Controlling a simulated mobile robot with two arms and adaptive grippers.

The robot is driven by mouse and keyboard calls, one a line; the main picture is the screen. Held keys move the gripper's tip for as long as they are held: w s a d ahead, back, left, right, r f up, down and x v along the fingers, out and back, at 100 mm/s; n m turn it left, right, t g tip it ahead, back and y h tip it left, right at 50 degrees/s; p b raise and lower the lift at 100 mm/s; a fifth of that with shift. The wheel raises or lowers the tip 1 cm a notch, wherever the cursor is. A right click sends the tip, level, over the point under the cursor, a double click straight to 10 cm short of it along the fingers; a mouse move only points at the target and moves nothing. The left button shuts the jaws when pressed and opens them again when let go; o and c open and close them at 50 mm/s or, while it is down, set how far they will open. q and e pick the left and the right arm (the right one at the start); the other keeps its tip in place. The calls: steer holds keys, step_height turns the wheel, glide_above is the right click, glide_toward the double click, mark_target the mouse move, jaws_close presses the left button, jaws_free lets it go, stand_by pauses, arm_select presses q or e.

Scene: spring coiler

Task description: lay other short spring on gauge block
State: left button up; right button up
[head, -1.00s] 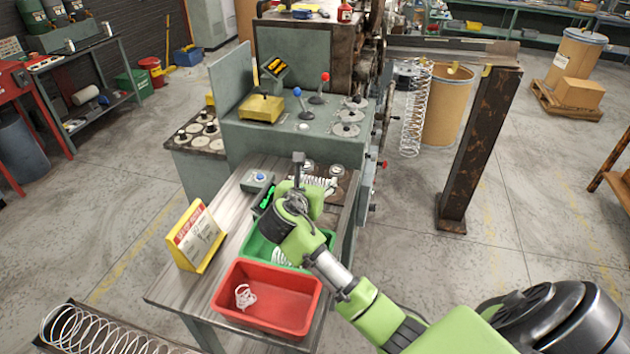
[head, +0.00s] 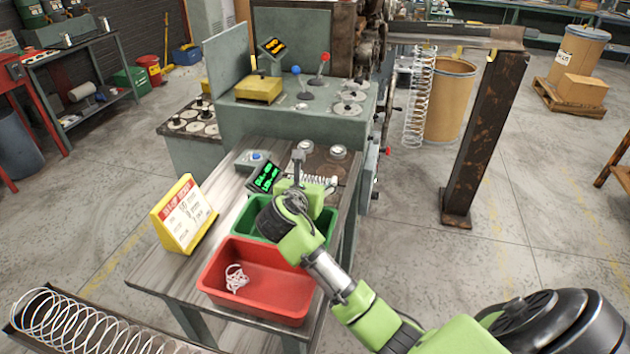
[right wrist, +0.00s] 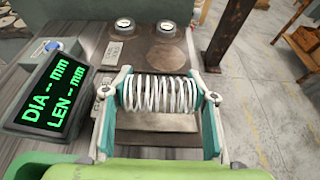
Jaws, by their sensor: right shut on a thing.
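My right gripper (head: 312,184) is above the bench, beyond the green bin. In the right wrist view its two fingers (right wrist: 161,92) are closed on the ends of a short white coil spring (right wrist: 158,94), which lies crosswise between them. The spring also shows beside the gripper in the head view (head: 322,180). Below it is a grey, block-like surface (right wrist: 160,123), possibly the gauge block, mostly hidden; I cannot tell whether the spring touches it. My left gripper is not in view.
A display (head: 264,175) reads DIA and LEN with dashes. A brown plate (right wrist: 150,54) with round dials lies beyond the spring. A green bin (head: 245,222) and a red bin (head: 285,291) holding a tangled white spring (head: 236,278) stand nearer. A yellow sign (head: 184,214) stands left.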

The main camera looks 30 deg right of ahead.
steer(key=shift+f, duration=0.7)
steer(key=o, duration=1.2)
steer(key=v, duration=1.2)
steer(key=shift+s, duration=0.1)
steer(key=shift+f, duration=0.1)
